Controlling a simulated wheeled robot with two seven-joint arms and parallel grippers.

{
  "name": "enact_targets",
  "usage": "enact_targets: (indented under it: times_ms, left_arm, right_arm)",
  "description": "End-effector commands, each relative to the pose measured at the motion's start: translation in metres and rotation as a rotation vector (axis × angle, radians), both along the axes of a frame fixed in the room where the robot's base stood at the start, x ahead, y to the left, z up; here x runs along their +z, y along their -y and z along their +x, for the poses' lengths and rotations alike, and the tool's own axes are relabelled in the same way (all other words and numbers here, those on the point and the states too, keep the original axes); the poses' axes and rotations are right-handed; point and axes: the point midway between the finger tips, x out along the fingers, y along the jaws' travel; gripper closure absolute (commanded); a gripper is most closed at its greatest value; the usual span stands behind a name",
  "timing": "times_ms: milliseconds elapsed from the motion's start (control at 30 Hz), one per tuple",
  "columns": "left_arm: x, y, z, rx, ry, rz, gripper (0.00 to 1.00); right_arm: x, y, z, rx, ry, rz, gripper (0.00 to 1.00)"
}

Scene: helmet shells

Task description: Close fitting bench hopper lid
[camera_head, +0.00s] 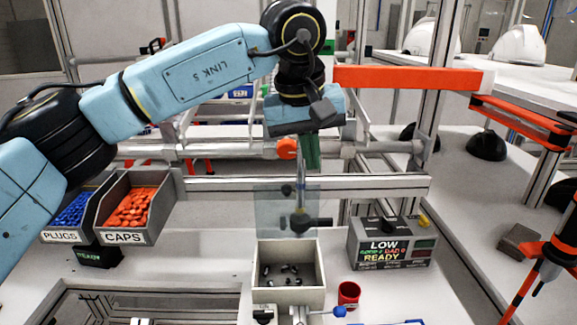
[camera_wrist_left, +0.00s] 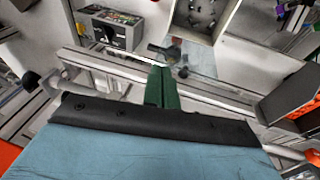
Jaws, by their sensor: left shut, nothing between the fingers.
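The bench hopper (camera_head: 318,278) is a pale open box with small dark parts inside, at the lower middle of the head view; it also shows at the top of the left wrist view (camera_wrist_left: 202,37). Its lid (camera_head: 270,212) is a clear, bluish panel standing upright at the back of the hopper, so the box is open. The lid also shows in the left wrist view (camera_wrist_left: 205,62). My left gripper (camera_head: 309,165), with green fingers, is shut and empty above the lid's top edge; its fingertips (camera_wrist_left: 164,68) point toward the lid. Contact cannot be told. My right gripper is out of view.
Grey bins of blue plugs (camera_head: 72,212) and orange caps (camera_head: 135,212) stand left. A control box (camera_head: 392,245) with a lit display and a red cup (camera_head: 348,294) are right of the hopper. A metal rail (camera_head: 375,187) runs behind it.

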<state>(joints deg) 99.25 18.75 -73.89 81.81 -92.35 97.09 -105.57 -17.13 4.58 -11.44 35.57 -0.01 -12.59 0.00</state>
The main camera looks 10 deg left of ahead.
Motion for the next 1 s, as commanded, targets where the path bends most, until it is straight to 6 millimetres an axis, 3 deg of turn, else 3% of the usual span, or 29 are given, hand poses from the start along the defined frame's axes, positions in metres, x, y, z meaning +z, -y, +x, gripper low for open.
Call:
enact_targets:
  times_ms: [100,233,700,1000]
  left_arm:
    - [0.024,-0.032,0.009,0.024,0.05,0.141,1.0]
    - [0.027,-0.045,0.012,0.034,0.059,0.197,1.0]
    - [-0.047,-0.049,0.033,0.033,0.057,0.195,1.0]
    - [-0.064,-0.05,0.039,0.034,0.06,0.194,1.0]
  right_arm:
    - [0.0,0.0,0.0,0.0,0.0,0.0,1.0]
    - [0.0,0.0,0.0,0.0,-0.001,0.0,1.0]
    - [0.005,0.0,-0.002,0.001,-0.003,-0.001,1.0]
    - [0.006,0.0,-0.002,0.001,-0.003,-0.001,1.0]
